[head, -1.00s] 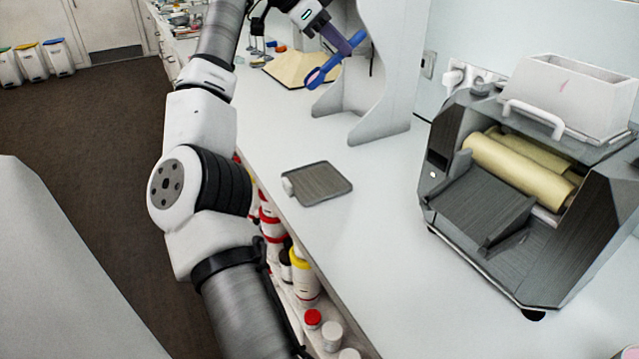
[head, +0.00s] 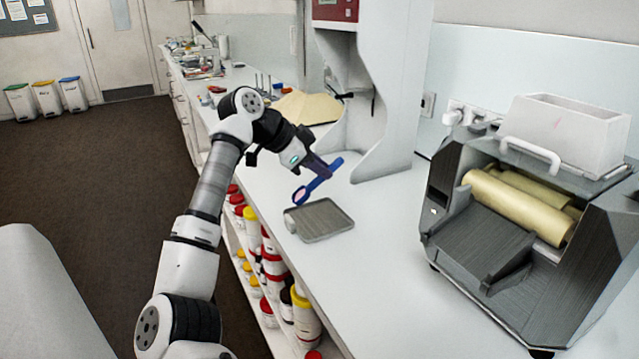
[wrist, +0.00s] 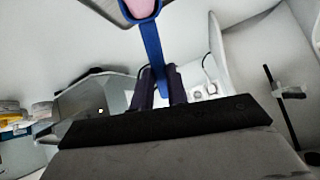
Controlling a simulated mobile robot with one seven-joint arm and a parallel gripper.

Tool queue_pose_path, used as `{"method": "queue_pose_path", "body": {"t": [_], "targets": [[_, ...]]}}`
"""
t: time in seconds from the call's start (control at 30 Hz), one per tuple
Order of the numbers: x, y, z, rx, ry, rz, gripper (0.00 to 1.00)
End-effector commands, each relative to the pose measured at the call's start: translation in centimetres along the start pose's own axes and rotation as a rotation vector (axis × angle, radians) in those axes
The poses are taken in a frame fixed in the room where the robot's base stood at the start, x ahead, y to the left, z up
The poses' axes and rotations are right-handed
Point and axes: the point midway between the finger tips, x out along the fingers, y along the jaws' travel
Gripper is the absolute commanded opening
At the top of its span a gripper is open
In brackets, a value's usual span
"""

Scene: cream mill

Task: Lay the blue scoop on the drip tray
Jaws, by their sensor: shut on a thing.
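The blue scoop (head: 311,186) is held in my gripper (head: 322,173), which is shut on its handle. The scoop slants, with its bowl end low and to the left, just above the far edge of the drip tray in the head view. In the wrist view the scoop (wrist: 152,45) rises from between the fingers of my gripper (wrist: 160,85), its bowl with something pink in it at the top edge. The drip tray (head: 325,222) is a flat dark grey plate on the white counter, with nothing on it. I cannot tell the exact gap between scoop and tray.
The grey roller mill (head: 500,235) with a white hopper stands at the right. A white stand (head: 385,125) rises behind the tray. A beige sheet (head: 305,106) lies farther back. Shelves of jars (head: 270,265) are under the counter's left edge. Counter right of the tray is clear.

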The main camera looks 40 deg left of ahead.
Motion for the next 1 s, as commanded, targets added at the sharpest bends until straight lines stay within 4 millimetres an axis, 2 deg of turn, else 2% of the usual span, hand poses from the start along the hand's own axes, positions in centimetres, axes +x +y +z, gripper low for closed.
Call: {"method": "queue_pose_path", "body": {"t": [0.4, 0.73, 0.77, 0.8, 0.9, 1.0], "targets": [[2.9, 0.7, 2.9, 0.001, 0.001, 0.001, 0.0], [3.1, 0.7, 3.2, 0.001, 0.0, 0.0, 0.0], [3.1, 0.7, 3.2, 0.001, 0.0, 0.0, 0.17], [3.1, 0.7, 3.1, 0.001, 0.0, 0.0, 0.22], [3.1, 0.7, 3.1, 0.001, 0.0, 0.0, 0.35], [3.1, 0.7, 3.1, 0.001, 0.0, 0.0, 0.37]]}}
